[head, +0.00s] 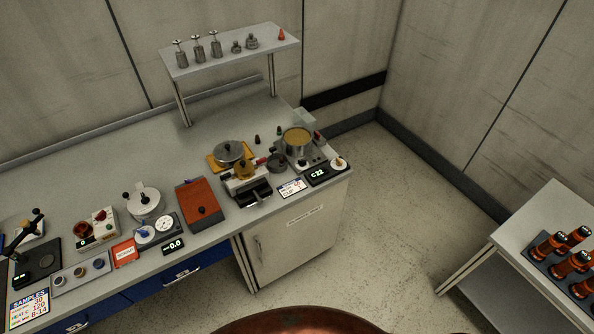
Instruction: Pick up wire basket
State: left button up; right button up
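I cannot make out a wire basket for certain in the head view. A small pale, see-through item (304,117) stands at the back right of the bench, too small to identify. A steel pot with yellowish contents (297,140) sits on a hotplate unit (308,155) near the bench's right end. Left of it is a grey device with a dark front slot (247,185) and a yellow part on top. Neither of my grippers is in view.
The long grey bench (130,150) holds a lidded pan (229,152), an orange-brown box (201,203) and several instruments. A raised shelf (225,58) carries weights. A side table (537,212) at right holds amber bottles (570,262). The floor (390,220) between is clear.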

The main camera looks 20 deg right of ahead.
aim_at(273, 160)
jog(key=z, duration=0.05)
jog(key=i, duration=1)
jog(key=z, duration=0.4)
